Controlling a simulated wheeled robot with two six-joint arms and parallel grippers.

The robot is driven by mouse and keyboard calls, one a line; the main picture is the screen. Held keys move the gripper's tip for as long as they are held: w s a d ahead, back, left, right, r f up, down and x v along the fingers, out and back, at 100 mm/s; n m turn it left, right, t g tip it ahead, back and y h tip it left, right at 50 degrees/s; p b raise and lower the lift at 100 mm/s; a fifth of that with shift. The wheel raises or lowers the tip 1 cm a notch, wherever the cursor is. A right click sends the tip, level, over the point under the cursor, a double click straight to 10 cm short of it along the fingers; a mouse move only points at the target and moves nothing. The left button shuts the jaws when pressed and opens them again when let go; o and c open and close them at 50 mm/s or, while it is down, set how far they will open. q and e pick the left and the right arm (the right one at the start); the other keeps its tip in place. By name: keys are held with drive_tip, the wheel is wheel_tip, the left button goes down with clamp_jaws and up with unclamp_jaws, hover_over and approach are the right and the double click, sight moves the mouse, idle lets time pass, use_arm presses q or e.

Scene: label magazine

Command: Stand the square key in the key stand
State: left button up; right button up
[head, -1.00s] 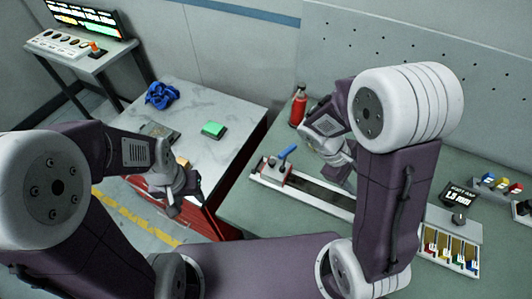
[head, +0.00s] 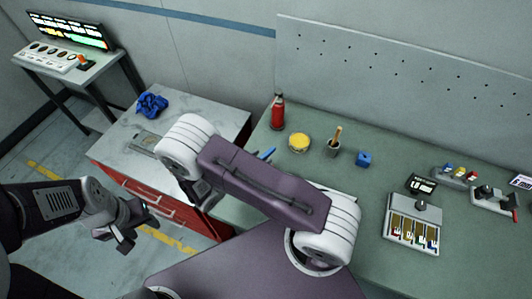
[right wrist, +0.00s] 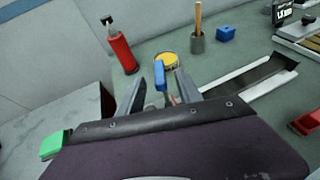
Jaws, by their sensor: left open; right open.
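I cannot make out which object is the square key or which is the key stand. A blue cube (head: 363,159) with a small top feature stands on the green bench; it also shows in the right wrist view (right wrist: 225,33). My right gripper (right wrist: 158,92) is open, with a blue upright handle (right wrist: 160,76) showing between its fingers; whether they touch it is unclear. In the head view my right arm mostly hides this gripper and handle. My left gripper (head: 127,238) is open and empty, over the floor before the red drawers.
On the bench are a red extinguisher-like bottle (head: 278,112), a yellow round tin (head: 299,142), a cup with a stick (head: 332,149), a sectioned tray (head: 391,239) and grey fixtures with knobs (head: 488,198). A blue cloth-like bundle (head: 152,105) lies on the left cabinet.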

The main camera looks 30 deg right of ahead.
sight(272, 152)
drive_tip(key=shift+p+x, duration=0.45)
drive_tip(key=shift+x, duration=0.7)
drive_tip(key=shift+d, duration=0.3)
drive_tip(key=p+x, duration=0.2)
drive_tip(key=x, duration=0.2)
drive_tip(key=shift+w+f+p, duration=0.1)
drive_tip(key=shift+f+p, duration=0.15)
drive_tip(key=shift+p, duration=0.15)
drive_tip(key=shift+w+d+f, duration=0.2)
drive_tip(key=shift+d+f, duration=0.2)
drive_tip(key=shift+a, duration=0.1)
clamp_jaws()
